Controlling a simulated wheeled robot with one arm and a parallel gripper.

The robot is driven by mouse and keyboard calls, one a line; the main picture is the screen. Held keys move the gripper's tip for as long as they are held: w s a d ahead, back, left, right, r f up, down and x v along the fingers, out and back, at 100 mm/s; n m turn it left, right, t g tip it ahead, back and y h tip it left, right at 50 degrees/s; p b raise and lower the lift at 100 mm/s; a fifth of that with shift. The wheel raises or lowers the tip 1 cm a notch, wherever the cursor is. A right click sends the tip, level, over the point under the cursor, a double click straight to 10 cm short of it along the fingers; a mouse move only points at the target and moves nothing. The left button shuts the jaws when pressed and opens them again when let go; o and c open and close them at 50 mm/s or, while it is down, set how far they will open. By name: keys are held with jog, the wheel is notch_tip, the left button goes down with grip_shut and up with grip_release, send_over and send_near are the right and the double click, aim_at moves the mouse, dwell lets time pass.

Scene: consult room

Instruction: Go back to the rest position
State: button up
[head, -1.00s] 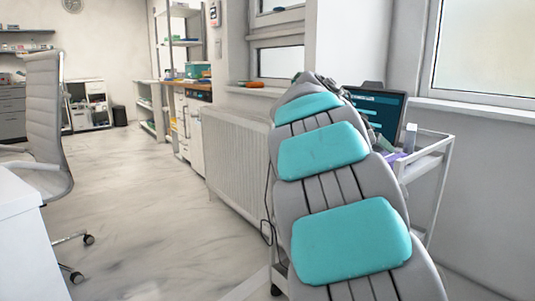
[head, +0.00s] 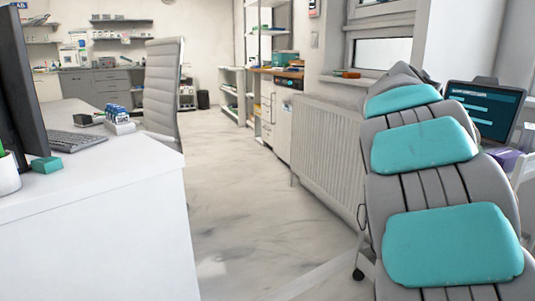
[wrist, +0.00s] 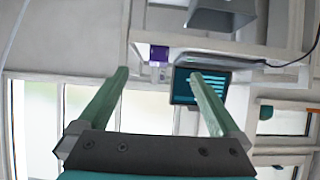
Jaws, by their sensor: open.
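My gripper (wrist: 158,95) shows in the wrist view with its two green fingers spread wide. It is open and nothing is between the fingers. The wrist picture looks tilted or upside down, with a screen (wrist: 185,88) and a purple box (wrist: 159,53) beyond the fingers. The head view does not show my gripper. The task names no object.
A reclining chair with teal pads (head: 425,146) stands at the right. A white desk (head: 90,215) with a keyboard (head: 72,141) fills the left. A grey office chair (head: 163,85) stands behind it. Open floor (head: 245,200) runs between desk and radiator (head: 325,150).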

jog(key=s+a+f+n+g+y+p, duration=0.1)
jog(key=s+a+f+n+g+y, duration=0.1)
jog(key=s+a+f, duration=0.7)
jog(key=s+a+f+n+g+y+p, duration=0.1)
jog(key=s+a+f+n+g+y, duration=0.1)
jog(key=s+a+f+n+y, duration=0.3)
jog(key=s+a+f+n+g+y+p, duration=0.2)
jog(key=s+a+f, duration=1)
jog(key=s, duration=1.2)
jog(key=a+n+y, duration=0.2)
jog(key=n, duration=0.2)
jog(key=shift+a+f, duration=0.25)
jog(key=shift+f, duration=0.15)
